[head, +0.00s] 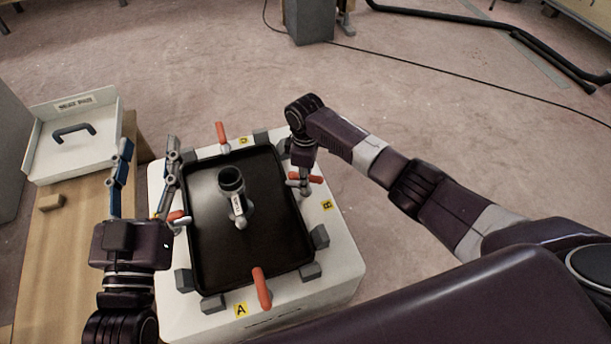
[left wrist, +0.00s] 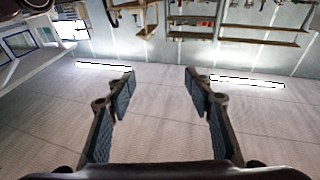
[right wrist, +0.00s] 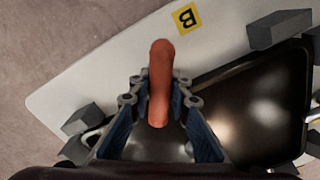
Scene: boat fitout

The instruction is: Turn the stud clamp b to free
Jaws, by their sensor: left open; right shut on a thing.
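Stud clamp b has a red-orange handle (right wrist: 161,85), seen between my right gripper's fingers beside the yellow B label (right wrist: 186,18). In the head view the handle (head: 317,179) shows at the right edge of the black tray, partly hidden by the gripper. My right gripper (right wrist: 158,98) is shut on this handle from above. In the head view the right gripper (head: 304,182) hangs down at the B side.
The black tray (head: 205,262) sits on the white block (head: 340,278) with a dark-topped fitting (head: 233,190) in it. Other red clamp handles stand at the far (head: 222,133), near (head: 262,287) and left sides. A white box (head: 45,160) stands on the wooden bench (head: 60,270).

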